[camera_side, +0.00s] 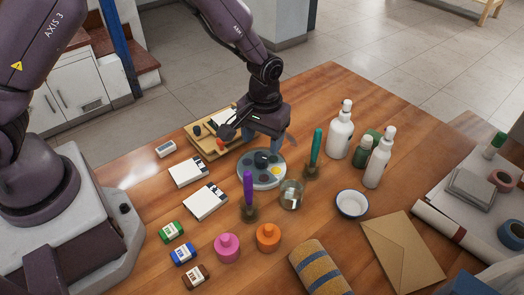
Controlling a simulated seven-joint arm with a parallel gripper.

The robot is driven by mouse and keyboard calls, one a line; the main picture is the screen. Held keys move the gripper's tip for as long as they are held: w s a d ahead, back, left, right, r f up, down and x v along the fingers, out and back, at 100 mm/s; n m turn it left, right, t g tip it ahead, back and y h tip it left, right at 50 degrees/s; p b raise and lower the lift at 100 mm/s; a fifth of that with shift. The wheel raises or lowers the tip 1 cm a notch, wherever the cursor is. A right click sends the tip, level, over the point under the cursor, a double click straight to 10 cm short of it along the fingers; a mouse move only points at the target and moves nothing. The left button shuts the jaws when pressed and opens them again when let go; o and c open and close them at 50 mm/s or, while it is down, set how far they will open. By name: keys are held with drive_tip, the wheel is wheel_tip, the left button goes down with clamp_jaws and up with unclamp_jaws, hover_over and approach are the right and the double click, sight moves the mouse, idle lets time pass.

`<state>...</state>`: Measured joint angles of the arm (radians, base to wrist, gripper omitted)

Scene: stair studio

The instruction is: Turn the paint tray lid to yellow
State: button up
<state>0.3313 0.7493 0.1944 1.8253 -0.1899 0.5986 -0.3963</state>
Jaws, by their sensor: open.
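The paint tray (257,182) is a round grey-white disc with several dark wells and one yellow well (275,170) showing at its right. A dark knob or lid part (262,158) stands at its upper middle; its exact shape is too small to tell. My gripper (268,147) is open just above the far side of the tray, its fingers pointing down. One finger shows at the left and one at the right. My gripper hides the tray's far edge, and I cannot tell whether it touches the knob.
A purple-handled tool (248,190) and a green-handled tool (316,147) stand upright close to the tray. A glass jar (291,194) is at its lower right. White bottles (339,135) stand at right. White pads (205,201) lie left.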

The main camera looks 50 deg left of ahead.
sight(262, 158)
wheel_tip(262, 158, up, 7)
drive_tip(key=shift+r, duration=0.15)
drive_tip(key=shift+d, duration=0.15)
drive_tip(key=s+a+r+m+t, duration=0.2)
drive_tip(key=s+a+r+t, duration=0.1)
drive_tip(key=s+r, duration=0.6)
drive_tip(key=s+a+r+m+t, duration=0.2)
drive_tip(key=s+a+r, duration=0.2)
drive_tip(key=s+r, duration=0.6)
drive_tip(key=shift+s+t, duration=0.4)
drive_tip(key=shift+s, duration=0.35)
